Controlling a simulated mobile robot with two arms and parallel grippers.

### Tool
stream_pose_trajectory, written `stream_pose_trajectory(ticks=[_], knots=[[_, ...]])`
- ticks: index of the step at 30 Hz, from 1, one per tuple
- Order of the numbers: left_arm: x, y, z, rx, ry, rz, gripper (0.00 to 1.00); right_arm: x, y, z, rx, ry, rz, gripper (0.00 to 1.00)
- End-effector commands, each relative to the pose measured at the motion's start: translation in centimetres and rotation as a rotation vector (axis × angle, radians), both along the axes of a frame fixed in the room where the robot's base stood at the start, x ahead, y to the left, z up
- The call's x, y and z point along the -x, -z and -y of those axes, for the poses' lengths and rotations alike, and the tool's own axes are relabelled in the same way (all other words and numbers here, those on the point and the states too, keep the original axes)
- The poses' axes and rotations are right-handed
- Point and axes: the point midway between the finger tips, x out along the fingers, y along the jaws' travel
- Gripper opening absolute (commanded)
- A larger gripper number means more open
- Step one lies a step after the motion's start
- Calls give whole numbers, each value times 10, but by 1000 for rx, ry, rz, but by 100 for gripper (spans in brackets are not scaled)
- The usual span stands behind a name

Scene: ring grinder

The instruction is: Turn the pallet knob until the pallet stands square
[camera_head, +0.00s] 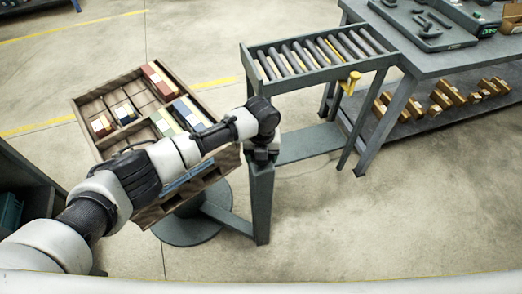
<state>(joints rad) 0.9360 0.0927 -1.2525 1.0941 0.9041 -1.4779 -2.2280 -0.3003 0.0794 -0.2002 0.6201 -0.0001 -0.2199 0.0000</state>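The pallet (84,112) is a brown wooden tray with dividers on a dark round base (180,234). It stands turned at an angle to the roller conveyor (318,77), not square with it. My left arm reaches in from the left across the pallet's front part. My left gripper (262,156) is at the top of a grey-green post (262,205) just right of the pallet. Its fingers are too small and dark to tell if they are open or shut. I cannot make out a pallet knob; the gripper and wrist cover the post's top. My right gripper is out of view.
The pallet holds red, cream, green and blue blocks (158,82). Floor at the front right is clear.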

Motion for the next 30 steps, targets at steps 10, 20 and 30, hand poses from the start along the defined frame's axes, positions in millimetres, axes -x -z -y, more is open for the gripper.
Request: stream_pose_trajectory(ticks=[10, 20, 30], knots=[[0, -3, 2, 0, -329, 0, 42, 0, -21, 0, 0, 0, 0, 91], [-1, -3, 3, 1, -642, 0, 41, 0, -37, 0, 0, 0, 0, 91], [-2, -3, 4, 0, -966, 0, 42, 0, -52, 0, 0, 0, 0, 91]])
